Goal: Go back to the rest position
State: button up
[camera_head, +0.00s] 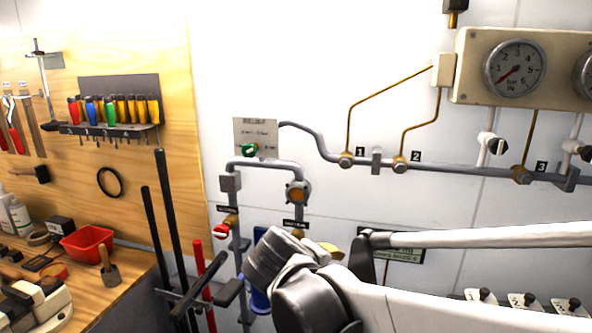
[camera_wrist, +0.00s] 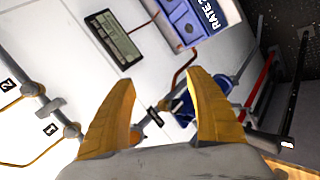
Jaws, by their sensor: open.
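My gripper (camera_wrist: 161,78) shows in the wrist view with its two orange fingers spread apart and nothing between them. In the head view my arm reaches in from the right edge, in front of the lower wall pipes. I cannot tell how far the fingers are from the pipes.
A grey pipe (camera_head: 460,171) with brass valves runs along the wall under a gauge panel (camera_head: 470,85). A red-handled valve (camera_head: 226,225) is left of my wrist. A workbench (camera_head: 95,295) holds a red bin (camera_head: 88,243). A blue-and-white panel (camera_wrist: 197,20) shows in the wrist view.

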jog(key=s+d+f+m+y+b, duration=0.1)
jog(key=s+d+f+m, duration=0.2)
jog(key=s, duration=0.3)
jog(key=s+d+f+m+g+y+b, duration=0.1)
jog(key=s+d+f+m+y+b, duration=0.1)
jog(key=s+d, duration=0.3)
jog(key=s+d+f+m+y+b, duration=0.1)
jog(key=s+d+f+m, duration=0.3)
jog(key=s, duration=0.3)
jog(key=shift+s+d+f+g, duration=0.15)
jog(key=shift+d+f+g, duration=0.15)
jog(key=shift+d+f, duration=0.2)
dwell(0.4)
